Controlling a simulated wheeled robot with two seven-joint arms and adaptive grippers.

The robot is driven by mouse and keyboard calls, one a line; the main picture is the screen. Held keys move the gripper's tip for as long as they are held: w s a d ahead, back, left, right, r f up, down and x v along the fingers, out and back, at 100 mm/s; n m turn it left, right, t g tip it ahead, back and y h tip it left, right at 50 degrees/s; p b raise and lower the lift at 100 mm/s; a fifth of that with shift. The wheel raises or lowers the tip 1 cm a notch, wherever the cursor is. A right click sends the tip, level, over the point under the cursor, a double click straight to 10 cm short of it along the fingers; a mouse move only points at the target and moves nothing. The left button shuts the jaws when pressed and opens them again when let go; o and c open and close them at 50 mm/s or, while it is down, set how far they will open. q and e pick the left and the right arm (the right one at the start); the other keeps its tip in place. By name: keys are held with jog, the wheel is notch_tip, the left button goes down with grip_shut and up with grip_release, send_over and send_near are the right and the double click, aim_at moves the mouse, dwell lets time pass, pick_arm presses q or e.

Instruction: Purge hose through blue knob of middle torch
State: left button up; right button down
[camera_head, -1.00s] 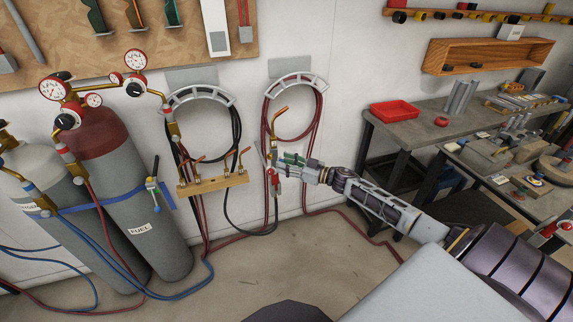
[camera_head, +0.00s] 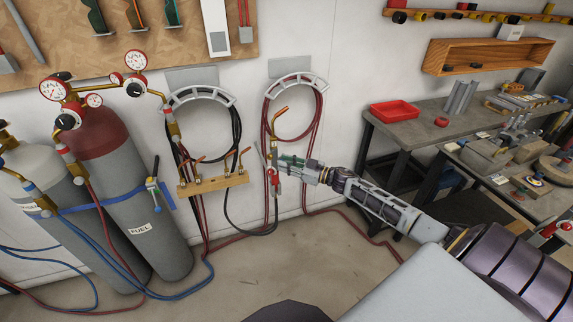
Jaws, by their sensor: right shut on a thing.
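My right gripper (camera_head: 278,170) reaches in from the right, in front of the wall below the right hose hanger. It is shut on a small part at the lower body of a torch with a curved copper tip (camera_head: 279,112). Red shows at the grip; I cannot make out a blue knob, which is too small or hidden by the fingers. The torch stands roughly upright, with a hose (camera_head: 276,212) running down from it. Other torches with copper tips stand at a wooden rack (camera_head: 212,183) to the left. My left gripper is out of view.
Gas cylinders stand at the left, one marked FUEL (camera_head: 140,228), with gauges (camera_head: 135,62) above. Coiled hoses hang from two grey hangers (camera_head: 297,82). Red and blue hoses cross the floor. A workbench (camera_head: 400,125) with a red tray (camera_head: 394,110) stands at right.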

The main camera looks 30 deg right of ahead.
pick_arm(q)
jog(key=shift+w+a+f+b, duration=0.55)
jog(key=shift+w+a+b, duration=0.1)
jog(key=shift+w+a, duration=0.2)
pick_arm(e)
jog(key=n, duration=1.2)
jog(key=shift+s+a+n, duration=0.1)
jog(key=shift+n, duration=0.3)
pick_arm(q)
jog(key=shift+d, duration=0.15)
